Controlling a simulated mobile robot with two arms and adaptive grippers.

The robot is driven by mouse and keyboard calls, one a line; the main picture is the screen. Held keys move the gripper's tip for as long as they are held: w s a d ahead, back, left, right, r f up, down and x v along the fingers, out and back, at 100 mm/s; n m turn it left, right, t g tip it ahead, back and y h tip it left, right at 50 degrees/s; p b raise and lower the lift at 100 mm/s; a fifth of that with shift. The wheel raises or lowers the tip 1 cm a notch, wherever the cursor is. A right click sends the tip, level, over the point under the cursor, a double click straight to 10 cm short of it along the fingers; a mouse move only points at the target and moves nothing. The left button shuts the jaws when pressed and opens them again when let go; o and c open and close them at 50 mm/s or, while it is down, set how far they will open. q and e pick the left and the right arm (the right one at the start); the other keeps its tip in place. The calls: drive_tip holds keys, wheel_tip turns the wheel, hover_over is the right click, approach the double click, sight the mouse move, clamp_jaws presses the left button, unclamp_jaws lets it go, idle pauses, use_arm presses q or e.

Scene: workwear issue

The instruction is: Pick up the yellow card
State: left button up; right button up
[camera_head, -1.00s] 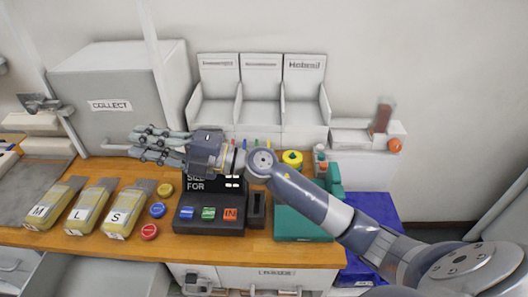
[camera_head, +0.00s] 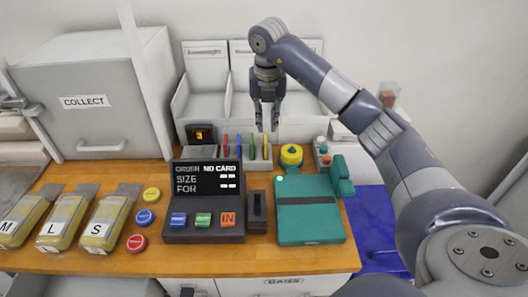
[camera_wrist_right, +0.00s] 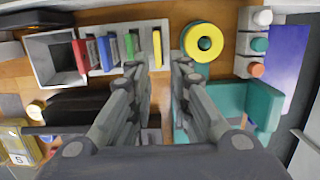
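The yellow card (camera_head: 267,149) stands upright at the right end of a row of coloured cards in a pale rack (camera_head: 258,166). In the right wrist view, the yellow card (camera_wrist_right: 157,47) shows as a thin yellow strip beyond and between my fingertips. My right gripper (camera_head: 267,128) points down above the rack's right end. Its fingers are apart and empty, as the right wrist view (camera_wrist_right: 160,70) also shows. The fingertips appear close above the card; contact cannot be told. My left gripper is not in view.
Red (camera_wrist_right: 81,56), blue (camera_wrist_right: 105,52) and green (camera_wrist_right: 130,46) cards stand left of the yellow one. A yellow ring-topped object (camera_head: 291,155) is close on the right. A black console (camera_head: 205,205) reading "NO CARD" and a teal case (camera_head: 309,222) are nearer me.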

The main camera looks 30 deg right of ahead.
sight(266, 138)
drive_tip(key=f, duration=0.3)
drive_tip(key=f+p, duration=0.1)
drive_tip(key=shift+w+d+f, duration=0.15)
drive_tip(key=shift+w+d, duration=0.05)
drive_tip(key=shift+w, duration=0.1)
drive_tip(key=f, duration=0.1)
drive_tip(key=w+f+p, duration=0.1)
drive_tip(key=f, duration=0.1)
drive_tip(key=f+p, duration=0.1)
drive_tip(key=f, duration=0.1)
drive_tip(key=shift+w+d+f, duration=0.1)
drive_tip(key=shift+w+d, duration=0.05)
drive_tip(key=shift+d, duration=0.1)
clamp_jaws()
